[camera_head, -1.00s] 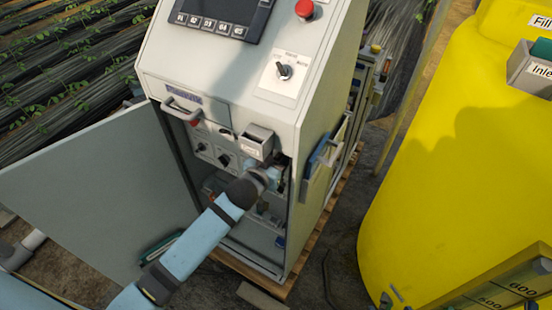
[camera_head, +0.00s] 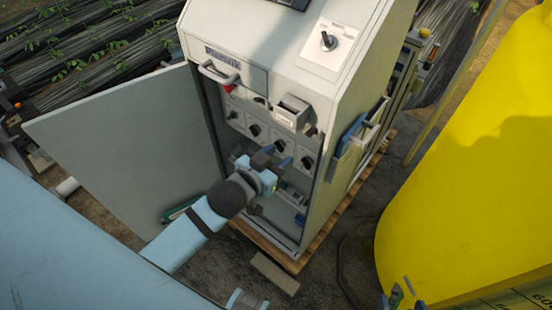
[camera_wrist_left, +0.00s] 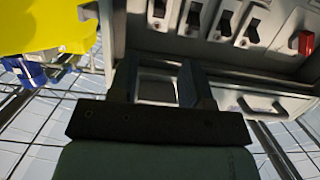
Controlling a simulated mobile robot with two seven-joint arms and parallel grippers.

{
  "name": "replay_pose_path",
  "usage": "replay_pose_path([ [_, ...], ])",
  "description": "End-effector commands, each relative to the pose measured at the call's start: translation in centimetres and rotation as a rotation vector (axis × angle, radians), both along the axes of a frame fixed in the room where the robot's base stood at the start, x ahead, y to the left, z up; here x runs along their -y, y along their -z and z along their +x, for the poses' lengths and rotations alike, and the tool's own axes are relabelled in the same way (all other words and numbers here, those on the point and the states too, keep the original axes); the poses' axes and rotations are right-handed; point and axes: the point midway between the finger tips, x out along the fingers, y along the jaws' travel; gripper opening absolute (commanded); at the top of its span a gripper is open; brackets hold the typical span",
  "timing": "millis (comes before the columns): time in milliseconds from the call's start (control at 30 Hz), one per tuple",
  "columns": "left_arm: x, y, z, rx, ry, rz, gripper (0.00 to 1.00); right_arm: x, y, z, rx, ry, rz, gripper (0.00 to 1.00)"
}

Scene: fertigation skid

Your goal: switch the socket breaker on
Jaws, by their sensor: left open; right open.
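The cabinet's breaker panel (camera_head: 268,130) carries a row of black switches; labels are unreadable, so I cannot tell which is the socket breaker. The row also shows in the left wrist view, upside down, with black levers (camera_wrist_left: 193,14) on grey plates and a red switch (camera_wrist_left: 303,42) at the right. My left gripper (camera_head: 272,160) is open and empty in front of the row's right end, partly hiding it. In the left wrist view its two fingers (camera_wrist_left: 157,84) stand apart below the levers; contact is not visible. My right gripper (camera_head: 403,294) seems to show only its fingertips at the bottom right, open.
The cabinet door (camera_head: 130,150) stands open on the left. A yellow tank (camera_head: 480,190) stands at the right.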

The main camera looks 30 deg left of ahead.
Motion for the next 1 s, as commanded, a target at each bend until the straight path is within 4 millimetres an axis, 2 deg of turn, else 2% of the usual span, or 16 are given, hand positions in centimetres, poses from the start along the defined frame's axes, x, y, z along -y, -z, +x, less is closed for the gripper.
replay_pose_path([
  [433,0.2,0.3,-0.2,0.012,0.017,-0.004,0.45,0.0,0.2,0.0,-0.001,0.000,0.000,0.84],
  [567,1.7,2.2,0.3,0.094,0.099,-0.024,0.45,0.0,0.8,0.0,-0.001,0.000,0.000,0.84],
  [700,3.1,4.9,0.7,0.271,0.171,-0.072,0.45,0.0,1.6,0.0,-0.002,0.000,-0.001,0.84],
  [833,2.5,6.8,0.8,0.437,0.137,-0.110,0.45,0.0,2.3,0.0,-0.004,0.000,0.000,0.84],
  [1000,0.7,8.6,0.6,0.570,0.038,-0.120,0.45,0.0,2.7,0.0,-0.004,0.000,0.001,0.84],
])
